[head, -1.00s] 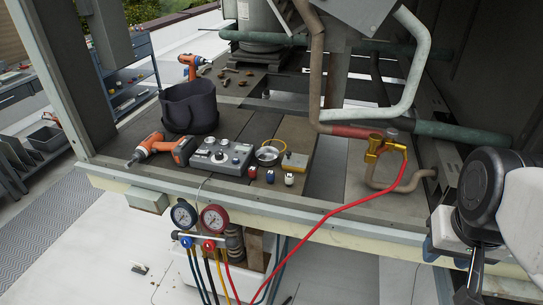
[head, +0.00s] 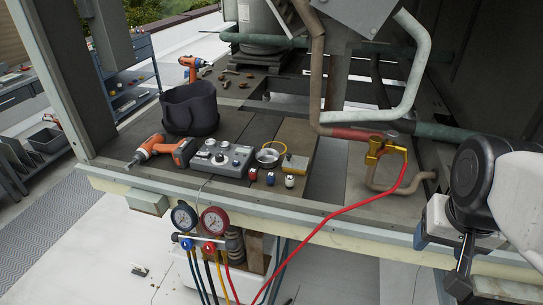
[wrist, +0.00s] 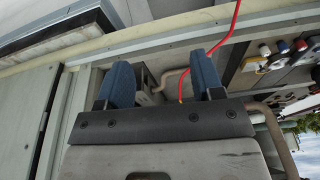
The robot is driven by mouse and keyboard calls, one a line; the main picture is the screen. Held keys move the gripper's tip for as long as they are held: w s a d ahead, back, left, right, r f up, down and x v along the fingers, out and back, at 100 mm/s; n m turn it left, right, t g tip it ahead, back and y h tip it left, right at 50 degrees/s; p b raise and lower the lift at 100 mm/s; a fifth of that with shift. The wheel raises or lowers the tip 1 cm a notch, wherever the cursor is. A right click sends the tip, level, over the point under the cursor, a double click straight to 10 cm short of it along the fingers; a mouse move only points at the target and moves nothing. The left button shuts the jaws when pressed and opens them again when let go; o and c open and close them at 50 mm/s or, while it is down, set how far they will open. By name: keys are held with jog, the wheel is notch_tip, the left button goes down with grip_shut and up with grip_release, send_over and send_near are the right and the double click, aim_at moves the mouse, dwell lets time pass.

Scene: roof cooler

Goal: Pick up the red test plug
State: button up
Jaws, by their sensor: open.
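The left one (head: 253,174) looks red with a pale part, and the middle one (head: 270,178) looks dark. My gripper (head: 440,262) is at the lower right, well right of the plugs. Its two blue fingers (wrist: 165,78) are apart with nothing between them.
A grey control box (head: 219,158), an orange drill (head: 160,150) and a dark bucket (head: 189,108) stand left of the plugs. A red hose (head: 340,210) runs from the brass valve (head: 385,147) over the front ledge, between my gripper and the plugs. Gauges (head: 214,219) hang below the ledge.

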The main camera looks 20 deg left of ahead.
jog(key=w+a+r+m, duration=0.1)
jog(key=w+a+m, duration=0.15)
jog(key=w, duration=0.35)
jog(key=w+a+m, duration=0.1)
jog(key=w+a, duration=0.3)
jog(key=w, duration=0.1)
jog(key=m+g, duration=0.3)
jog(key=m, duration=0.9)
send_over(254, 171)
jog(key=f, duration=1.6)
jog(key=shift+s+d+f, duration=0.1)
jog(key=shift+d+f, duration=0.1)
jog(key=shift+f, duration=0.05)
jog(key=shift+a+f+m, duration=0.15)
jog(key=shift+a+m, duration=0.05)
jog(key=shift+m, duration=0.05)
jog(key=shift+f, duration=1.25)
